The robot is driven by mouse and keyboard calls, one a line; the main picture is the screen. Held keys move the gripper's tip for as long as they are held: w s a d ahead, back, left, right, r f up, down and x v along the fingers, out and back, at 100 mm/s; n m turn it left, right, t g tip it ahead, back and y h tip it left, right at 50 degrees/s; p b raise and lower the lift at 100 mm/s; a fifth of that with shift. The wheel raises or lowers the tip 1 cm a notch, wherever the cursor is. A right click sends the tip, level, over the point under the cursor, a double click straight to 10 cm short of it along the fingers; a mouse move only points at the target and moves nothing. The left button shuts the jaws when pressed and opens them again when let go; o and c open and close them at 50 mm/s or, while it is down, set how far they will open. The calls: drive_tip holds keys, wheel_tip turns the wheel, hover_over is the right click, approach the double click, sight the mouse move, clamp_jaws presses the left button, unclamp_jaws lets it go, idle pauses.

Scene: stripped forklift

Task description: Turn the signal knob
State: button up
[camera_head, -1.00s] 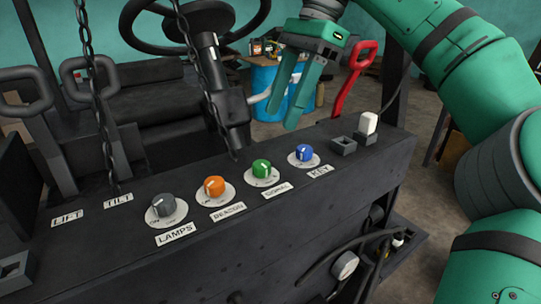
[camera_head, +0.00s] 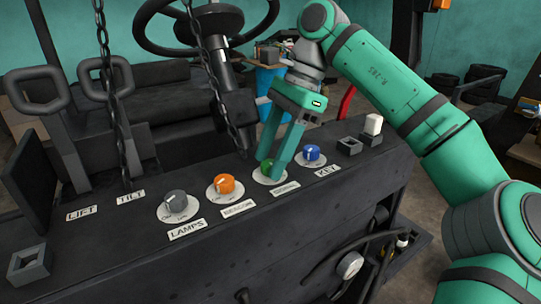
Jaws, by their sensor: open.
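The green signal knob (camera_head: 267,168) sits on a white round dial on the dark console panel, behind its label plate (camera_head: 285,188). My gripper (camera_head: 271,162) points down at this knob, with its green fingers on either side of it and partly covering it. The fingers are apart; whether they touch the knob I cannot tell. The knob's pointer mark is hidden.
The orange beacon knob (camera_head: 225,184) is to the left and the grey lamps knob (camera_head: 176,201) further left. The blue key knob (camera_head: 311,153) stands close on the right. A hanging chain (camera_head: 115,90), the steering column (camera_head: 232,95) and a white switch (camera_head: 373,125) also rise near the panel.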

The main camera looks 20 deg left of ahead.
drive_tip(key=shift+d, duration=0.1)
drive_tip(key=c, duration=1)
drive_tip(key=shift+c, duration=0.2)
drive_tip(key=shift+m, duration=0.4)
drive_tip(key=m+t, duration=0.1)
drive_tip(key=m, duration=0.1)
drive_tip(key=shift+d+m+y, duration=0.1)
drive_tip(key=shift+m+y, duration=0.2)
drive_tip(key=m+t, duration=0.1)
drive_tip(key=m, duration=0.1)
drive_tip(key=m+t, duration=0.1)
drive_tip(key=m, duration=0.2)
drive_tip(key=shift+s+y, duration=0.2)
drive_tip(key=shift+y, duration=0.1)
drive_tip(key=shift+m, duration=0.4)
